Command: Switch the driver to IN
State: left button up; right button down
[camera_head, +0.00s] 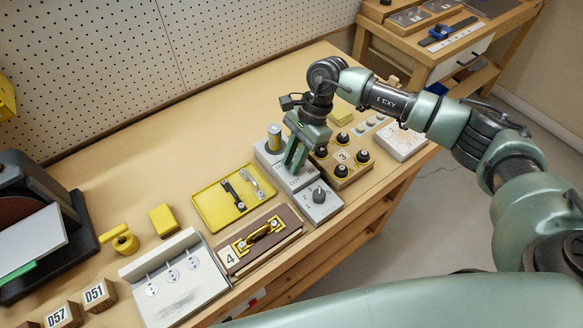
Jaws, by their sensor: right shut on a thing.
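The driver appears to be the grey unit (267,158) near the bench's front edge, with a yellow-topped metal cylinder (274,138) standing at its back. The position of the switch cannot be seen. My left gripper is not in view.
A grey box with a black knob (319,194) sits just in front. A block with several black knobs (343,160) is close on the right. A yellow tray (233,197) and a brown handled box (261,239) lie to the left.

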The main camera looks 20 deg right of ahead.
dwell(0.3)
jog(key=c, duration=1.3)
grip_release()
jog(key=shift+r, duration=0.1)
jog(key=shift+w+d+r, duration=0.1)
jog(key=shift+d+r, duration=0.1)
jog(key=shift+r, duration=0.05)
jog(key=b+v, duration=0.2)
jog(key=v, duration=0.4)
jog(key=shift+d+r, duration=0.1)
jog(key=shift+r, duration=0.05)
jog(key=shift+d+r, duration=0.1)
jog(key=shift+r, duration=0.3)
